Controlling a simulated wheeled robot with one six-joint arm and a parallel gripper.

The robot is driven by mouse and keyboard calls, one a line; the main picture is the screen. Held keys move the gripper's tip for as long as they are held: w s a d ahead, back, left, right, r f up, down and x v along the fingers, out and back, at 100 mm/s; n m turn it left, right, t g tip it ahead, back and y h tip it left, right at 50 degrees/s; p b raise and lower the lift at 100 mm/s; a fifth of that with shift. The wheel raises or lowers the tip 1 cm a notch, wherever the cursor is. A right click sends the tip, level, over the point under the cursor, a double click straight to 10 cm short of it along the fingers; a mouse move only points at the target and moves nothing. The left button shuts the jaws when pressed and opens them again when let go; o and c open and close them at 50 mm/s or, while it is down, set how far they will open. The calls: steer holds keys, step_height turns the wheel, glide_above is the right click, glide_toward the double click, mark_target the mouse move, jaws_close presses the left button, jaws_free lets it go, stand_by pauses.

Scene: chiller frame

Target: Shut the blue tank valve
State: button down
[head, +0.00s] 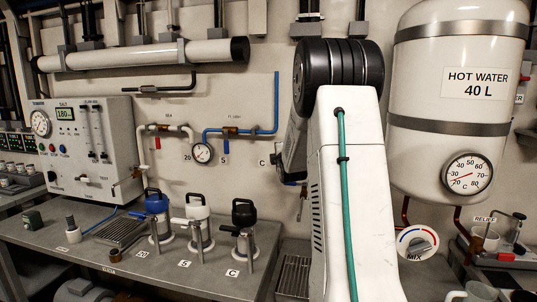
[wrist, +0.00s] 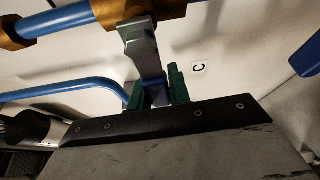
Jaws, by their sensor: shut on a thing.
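In the wrist view, a brass valve body (wrist: 118,10) sits on a blue pipe (wrist: 65,18). Its grey metal lever (wrist: 142,48) points down in the picture, away from the pipe and roughly across it. The lever's blue end sits between the green fingers of my gripper (wrist: 156,92), which is shut on it. A label C (wrist: 198,68) is on the wall just right of the fingers. In the head view my white arm hides most of this valve, and the fingers cannot be made out clearly.
A second blue pipe (wrist: 80,92) bends close to the left finger. A hot water tank (head: 458,100) stands right. Several lidded jugs stand on the bench (head: 120,262).

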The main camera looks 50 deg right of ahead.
steer(key=shift+f, duration=0.45)
steer(key=c, duration=1.3)
jaws_free()
steer(key=shift+r, duration=0.1)
steer(key=v, duration=0.7)
steer(key=shift+s+a+r, duration=0.1)
steer(key=shift+s+a, duration=0.15)
